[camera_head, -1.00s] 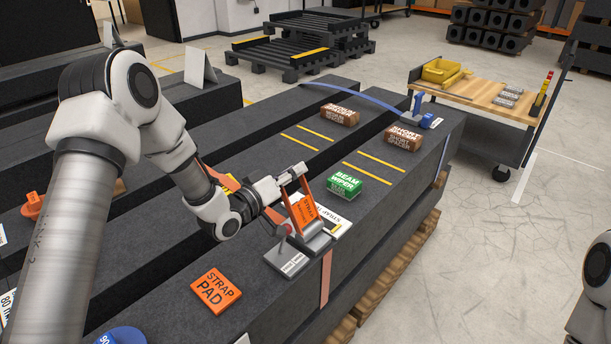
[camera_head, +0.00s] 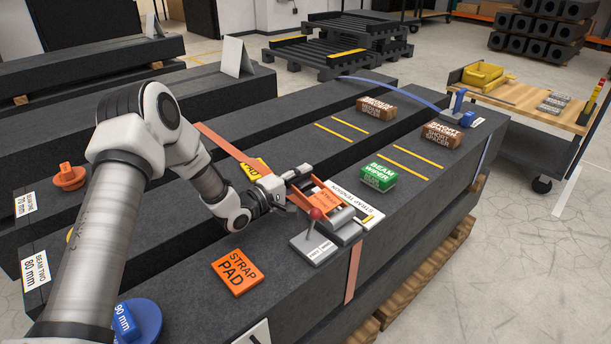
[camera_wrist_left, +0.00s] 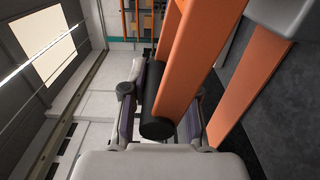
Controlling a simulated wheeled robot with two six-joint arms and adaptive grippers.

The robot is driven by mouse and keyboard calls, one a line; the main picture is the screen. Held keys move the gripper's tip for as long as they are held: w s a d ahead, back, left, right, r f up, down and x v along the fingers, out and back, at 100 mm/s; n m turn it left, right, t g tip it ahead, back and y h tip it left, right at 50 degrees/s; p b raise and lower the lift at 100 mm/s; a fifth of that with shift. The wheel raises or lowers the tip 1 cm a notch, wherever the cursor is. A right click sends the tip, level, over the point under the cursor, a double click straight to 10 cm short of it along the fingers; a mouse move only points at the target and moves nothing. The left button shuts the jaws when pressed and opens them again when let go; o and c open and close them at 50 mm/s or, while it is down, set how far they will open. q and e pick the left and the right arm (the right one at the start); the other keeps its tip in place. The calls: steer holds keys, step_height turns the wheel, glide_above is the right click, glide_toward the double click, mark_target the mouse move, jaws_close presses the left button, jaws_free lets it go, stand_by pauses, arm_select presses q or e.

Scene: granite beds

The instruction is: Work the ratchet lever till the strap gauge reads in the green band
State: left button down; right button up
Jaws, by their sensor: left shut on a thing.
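The orange ratchet lever (camera_head: 328,193) leans back toward the left from its grey ratchet body (camera_head: 343,228) on the front granite beam. My left gripper (camera_head: 296,180) is shut on the lever's end. In the left wrist view the lever's black crossbar grip (camera_wrist_left: 158,112) lies between the fingers (camera_wrist_left: 160,118). A white plate marked STRAP TENSION (camera_head: 366,212) is behind the ratchet, partly hidden; its reading is too small to tell. A red-knobbed stick (camera_head: 315,214) stands on a grey base in front. The orange strap (camera_head: 353,272) runs down the beam's front face. My right gripper is not in view.
An orange strap pad (camera_head: 234,272) lies left of the ratchet. A green beam wiper box (camera_head: 378,175) and brown spacers (camera_head: 441,135) sit to the right on the beams. A wooden-topped cart (camera_head: 520,100) stands at the far right.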

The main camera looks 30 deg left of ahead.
arm_select(q)
steer(key=shift+a+f+b, duration=0.1)
steer(key=shift+f+b, duration=0.35)
steer(key=shift+f, duration=0.6)
steer(key=c, duration=1)
jaws_free()
steer(key=shift+o, duration=0.2)
steer(key=shift+r, duration=0.15)
steer(key=v, duration=1.1)
steer(key=shift+a+r, duration=0.1)
steer(key=shift+s, duration=0.5)
